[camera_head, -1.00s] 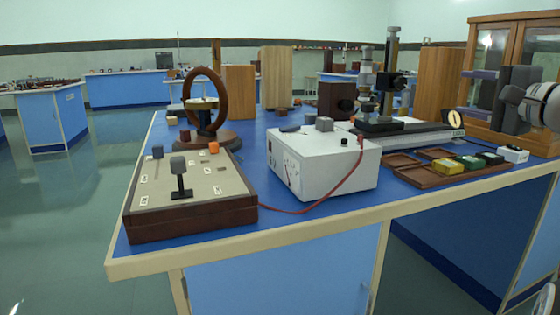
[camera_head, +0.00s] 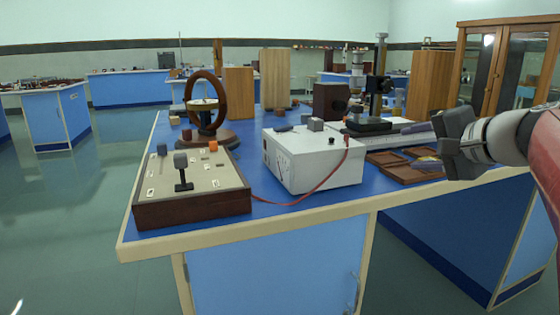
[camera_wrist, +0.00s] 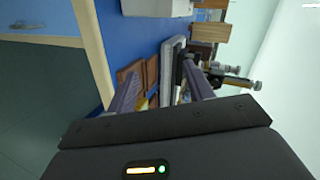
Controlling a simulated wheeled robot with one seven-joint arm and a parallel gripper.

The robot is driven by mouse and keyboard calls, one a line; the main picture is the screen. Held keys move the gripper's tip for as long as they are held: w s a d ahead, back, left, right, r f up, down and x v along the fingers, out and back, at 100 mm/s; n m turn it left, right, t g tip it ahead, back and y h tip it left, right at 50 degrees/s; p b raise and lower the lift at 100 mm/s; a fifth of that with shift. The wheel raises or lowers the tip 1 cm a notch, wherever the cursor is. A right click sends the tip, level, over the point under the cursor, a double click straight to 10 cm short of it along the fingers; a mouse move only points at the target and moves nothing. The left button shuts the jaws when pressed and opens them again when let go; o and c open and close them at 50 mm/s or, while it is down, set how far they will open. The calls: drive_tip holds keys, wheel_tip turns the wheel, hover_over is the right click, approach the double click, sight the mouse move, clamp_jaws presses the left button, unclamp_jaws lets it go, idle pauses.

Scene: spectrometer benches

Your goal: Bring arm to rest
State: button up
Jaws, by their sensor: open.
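My gripper (camera_head: 416,146) is at the right of the head view, held out over the right part of the blue bench top (camera_head: 262,119). Its two purple-grey fingers are spread apart with nothing between them. In the wrist view my gripper (camera_wrist: 162,70) also shows open fingers, with the bench beyond them turned sideways. Brown wooden trays (camera_head: 400,173) lie on the bench beside and partly behind the gripper. The coloured blocks in the trays are mostly hidden by it.
A white meter box (camera_head: 318,163) with a red cable stands mid-bench. A brown switch panel (camera_head: 190,205) is at the front left, with a ring coil (camera_head: 206,100) behind. A microscope-like instrument (camera_head: 378,95) stands behind the gripper. Floor at the left is clear.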

drive_tip(key=s+a+f+n+g+h+p, duration=0.2)
drive_tip(key=s+a+f+n+g, duration=0.2)
drive_tip(key=s+a+f, duration=0.55)
drive_tip(key=s+f+n+g+h+p, duration=0.1)
drive_tip(key=s+f+n+g+h, duration=0.2)
drive_tip(key=s+f, duration=1)
drive_tip(key=a+n, duration=0.1)
drive_tip(key=n, duration=0.2)
drive_tip(key=shift+f+n+h+p, duration=0.25)
drive_tip(key=shift+n+h+p, duration=0.05)
drive_tip(key=shift+h, duration=0.1)
drive_tip(key=shift+d, duration=0.15)
